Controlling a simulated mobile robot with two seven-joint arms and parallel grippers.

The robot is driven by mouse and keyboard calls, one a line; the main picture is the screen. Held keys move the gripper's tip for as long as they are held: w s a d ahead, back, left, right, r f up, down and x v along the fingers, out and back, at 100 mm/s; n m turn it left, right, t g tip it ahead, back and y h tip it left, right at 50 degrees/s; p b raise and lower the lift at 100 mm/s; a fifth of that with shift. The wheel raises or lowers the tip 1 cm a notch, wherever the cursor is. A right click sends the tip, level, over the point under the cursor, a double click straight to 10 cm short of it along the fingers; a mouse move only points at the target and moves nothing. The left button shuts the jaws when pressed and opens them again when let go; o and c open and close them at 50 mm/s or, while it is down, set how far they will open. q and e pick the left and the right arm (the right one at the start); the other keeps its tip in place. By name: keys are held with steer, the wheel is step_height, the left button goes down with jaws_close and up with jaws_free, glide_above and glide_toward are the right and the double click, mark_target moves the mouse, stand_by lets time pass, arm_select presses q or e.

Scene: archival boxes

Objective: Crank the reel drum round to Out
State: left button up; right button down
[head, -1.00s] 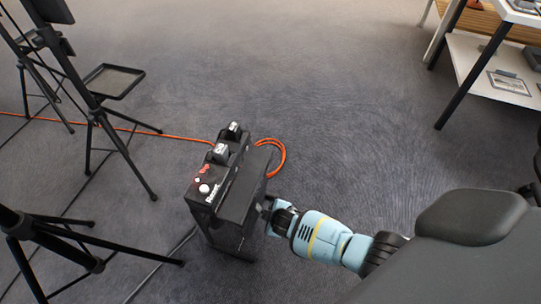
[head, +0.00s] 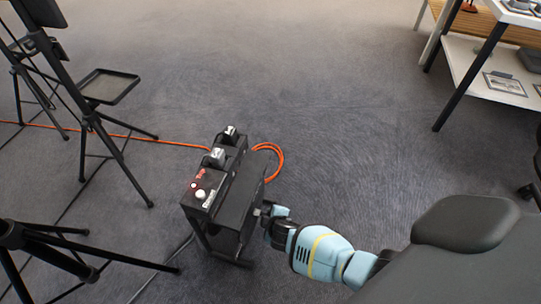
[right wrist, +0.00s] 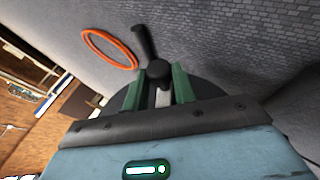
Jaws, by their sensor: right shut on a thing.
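The reel unit is a black box-like stand (head: 228,195) on the carpet, left of centre in the head view, with a white knob and small red marks on its top end. Any Out mark is too small to read. My right gripper (head: 265,212) is at the unit's right side. In the right wrist view its green fingers (right wrist: 157,88) are shut on a black crank part with a round knob (right wrist: 158,72); a black arm (right wrist: 143,42) runs up from it. A dark round disc (right wrist: 212,92), seemingly the drum, lies behind, partly hidden by the hand. My left gripper is out of view.
An orange cable (head: 278,160) loops beside the unit and runs left across the floor. Black tripod stands (head: 105,135), one with a tray (head: 110,85), stand at left. A white shelved table (head: 470,65) is at the upper right. The middle carpet is clear.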

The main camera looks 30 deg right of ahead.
steer(key=c, duration=1.1)
jaws_free()
steer(key=shift+c, duration=0.2)
steer(key=p+v, duration=0.6)
steer(key=v, duration=0.2)
steer(key=shift+f, duration=0.15)
